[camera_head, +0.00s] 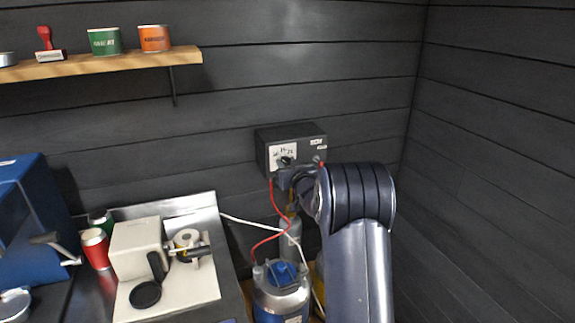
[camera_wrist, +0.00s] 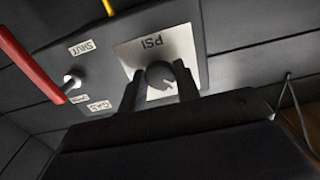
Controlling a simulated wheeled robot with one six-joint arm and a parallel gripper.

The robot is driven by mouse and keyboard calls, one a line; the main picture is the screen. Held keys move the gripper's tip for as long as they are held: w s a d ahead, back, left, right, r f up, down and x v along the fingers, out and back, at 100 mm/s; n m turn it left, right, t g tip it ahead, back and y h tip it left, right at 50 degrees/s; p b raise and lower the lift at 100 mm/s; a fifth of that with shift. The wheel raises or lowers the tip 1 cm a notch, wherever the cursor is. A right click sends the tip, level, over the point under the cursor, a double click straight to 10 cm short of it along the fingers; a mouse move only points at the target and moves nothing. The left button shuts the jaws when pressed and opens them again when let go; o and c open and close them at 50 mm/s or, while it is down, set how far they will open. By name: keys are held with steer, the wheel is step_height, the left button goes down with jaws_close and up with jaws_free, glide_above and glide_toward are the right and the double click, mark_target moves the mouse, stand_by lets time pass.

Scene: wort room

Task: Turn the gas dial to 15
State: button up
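The gas dial is a dark round knob on a white scale plate (camera_wrist: 187,38) marked PSI. It sits on the front of a dark grey box (camera_head: 307,138) on the back wall. In the wrist view the knob (camera_wrist: 159,74) lies between the two fingertips of my gripper (camera_wrist: 158,83), and the plate appears upside down. A light pointer mark shows on the knob's lower right there. The head view shows the knob (camera_head: 286,161) just above my gripper (camera_head: 288,176). The fingers are very close to its sides; whether they press on it is unclear. The scale numbers are too small to read surely.
On the same box, a small silver switch (camera_wrist: 72,80) stands beside a SHUT label (camera_wrist: 82,48). A red hose (camera_head: 277,205) hangs below the box toward a metal keg (camera_head: 281,298). A bench with a cream machine (camera_head: 136,248) is at left, under a wooden shelf (camera_head: 100,63).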

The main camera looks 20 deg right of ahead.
steer(key=c, duration=0.4)
steer(key=shift+c, duration=0.2)
steer(key=shift+m, duration=0.3)
steer(key=m+p, duration=0.1)
steer(key=m, duration=0.3)
steer(key=m+p, duration=0.1)
steer(key=m, duration=0.4)
steer(key=shift+p, duration=0.35)
steer(key=o, duration=1)
steer(key=shift+c, duration=0.2)
